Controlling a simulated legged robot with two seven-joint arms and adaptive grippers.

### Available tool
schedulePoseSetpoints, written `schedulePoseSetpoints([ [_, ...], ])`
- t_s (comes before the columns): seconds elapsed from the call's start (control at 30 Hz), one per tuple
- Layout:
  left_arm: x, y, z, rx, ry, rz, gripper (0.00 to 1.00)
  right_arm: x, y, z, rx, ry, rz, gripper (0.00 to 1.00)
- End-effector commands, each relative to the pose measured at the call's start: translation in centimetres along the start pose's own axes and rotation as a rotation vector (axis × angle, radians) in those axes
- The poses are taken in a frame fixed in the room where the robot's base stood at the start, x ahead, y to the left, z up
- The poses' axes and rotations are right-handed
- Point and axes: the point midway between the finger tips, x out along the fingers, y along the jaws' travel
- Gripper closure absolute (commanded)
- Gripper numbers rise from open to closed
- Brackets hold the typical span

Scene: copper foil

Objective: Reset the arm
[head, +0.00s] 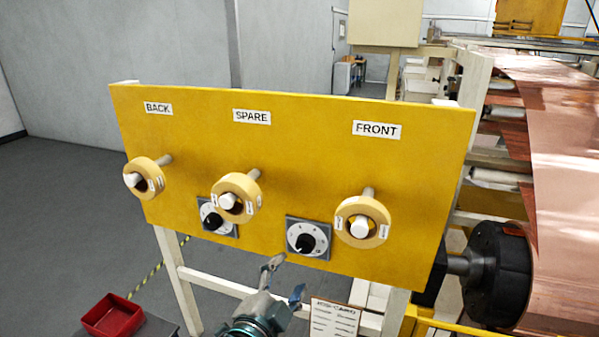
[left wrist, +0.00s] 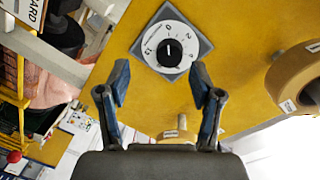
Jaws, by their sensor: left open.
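My left gripper (head: 284,279) is open and empty, in front of the lower edge of the yellow panel (head: 300,170), just below the right-hand dial. The left wrist view also shows the left gripper (left wrist: 160,84), its two fingers spread apart. A dial with a black knob (left wrist: 168,53) lies ahead of the fingertips there, apart from them. In the head view there are two dials, a left one (head: 213,220) partly behind a roll and a right one (head: 306,243). My right gripper is not in view.
Tan rolls on pegs hang under the BACK (head: 130,181), SPARE (head: 252,186) and FRONT (head: 378,212) labels. A printed card (head: 333,319) stands below the panel. A black roller end (head: 498,274) and copper foil (head: 565,150) are right. A red bin (head: 113,314) sits lower left.

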Motion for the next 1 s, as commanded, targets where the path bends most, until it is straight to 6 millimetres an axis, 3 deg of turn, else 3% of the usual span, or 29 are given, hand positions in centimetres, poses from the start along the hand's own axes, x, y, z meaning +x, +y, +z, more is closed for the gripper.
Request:
schedulePoseSetpoints([
  [0.17,2.1,5.4,8.0,-0.203,-0.143,0.116,0.35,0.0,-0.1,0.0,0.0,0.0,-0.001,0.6],
  [0.2,2.4,7.3,10.4,-0.263,-0.19,0.146,0.35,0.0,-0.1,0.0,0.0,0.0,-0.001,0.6],
  [0.37,1.2,15.2,20.0,-0.492,-0.401,0.244,0.35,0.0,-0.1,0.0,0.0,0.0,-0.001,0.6],
  [0.5,-2.6,22.5,27.6,-0.66,-0.61,0.307,0.35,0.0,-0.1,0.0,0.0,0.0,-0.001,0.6],
  [0.6,-6.2,27.0,31.8,-0.746,-0.75,0.334,0.35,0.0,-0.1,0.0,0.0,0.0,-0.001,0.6],
  [0.8,-12.8,32.8,36.8,-0.846,-0.957,0.363,0.35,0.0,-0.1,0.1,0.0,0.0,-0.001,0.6],
  [1.0,-19.1,36.7,39.7,-0.899,-1.122,0.376,0.35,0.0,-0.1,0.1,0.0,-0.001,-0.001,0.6],
])
